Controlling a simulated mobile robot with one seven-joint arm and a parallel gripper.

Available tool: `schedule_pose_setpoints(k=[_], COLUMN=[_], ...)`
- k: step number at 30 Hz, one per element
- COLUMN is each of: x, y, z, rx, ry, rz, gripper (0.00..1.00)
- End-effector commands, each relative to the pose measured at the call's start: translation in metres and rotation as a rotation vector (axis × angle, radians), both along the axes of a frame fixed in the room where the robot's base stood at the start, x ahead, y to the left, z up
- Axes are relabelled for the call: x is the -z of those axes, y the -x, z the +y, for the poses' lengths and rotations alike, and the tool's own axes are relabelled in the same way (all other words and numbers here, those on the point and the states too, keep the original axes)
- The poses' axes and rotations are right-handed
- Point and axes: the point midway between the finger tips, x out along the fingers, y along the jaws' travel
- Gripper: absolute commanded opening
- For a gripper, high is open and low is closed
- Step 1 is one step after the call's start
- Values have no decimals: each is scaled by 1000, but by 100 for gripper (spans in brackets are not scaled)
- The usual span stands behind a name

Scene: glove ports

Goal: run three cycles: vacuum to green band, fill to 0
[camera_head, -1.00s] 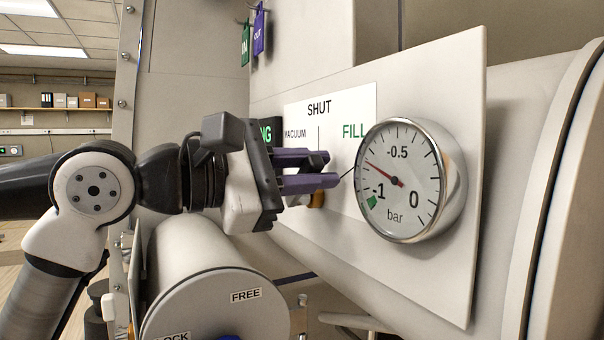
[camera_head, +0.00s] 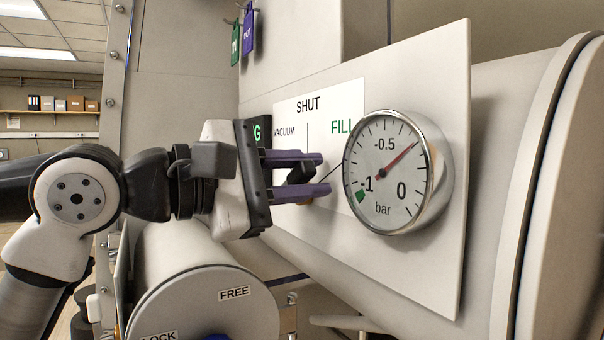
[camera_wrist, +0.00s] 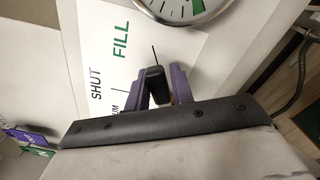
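The round gauge (camera_head: 415,190) is at centre right in the head view. Its red needle points up and right, between -0.5 and 0; the green band (camera_head: 361,196) is by -1. The black valve handle (camera_head: 300,172) lies in front of the white label plate (camera_head: 340,95), which reads VACUUM, SHUT and FILL. A thin pointer slants up right, toward the FILL side. My gripper (camera_head: 324,174) has its purple fingers spread around the handle, one on either side. The handle also shows between them in the wrist view (camera_wrist: 156,84). Contact is hard to judge.
A large cylinder with a FREE label (camera_head: 234,293) is below my arm. Green and purple tags (camera_head: 249,32) hang at the upper left. The gauge rim is close to the right of my fingertips.

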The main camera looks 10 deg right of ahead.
Motion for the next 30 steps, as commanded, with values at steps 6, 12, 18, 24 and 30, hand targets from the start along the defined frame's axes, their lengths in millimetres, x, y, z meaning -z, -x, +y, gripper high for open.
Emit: schedule_pose_setpoints(k=[6, 12, 18, 24, 30], x=[0, 0, 0, 0, 0], y=[0, 0, 5, 20, 33], z=[0, 1, 22, 66, 105], rx=[0, -1, -3, -4, -3], ry=[2, 3, 5, 7, 5], rz=[3, 3, 4, 4, 4], gripper=[40, 40, 40, 40, 40])
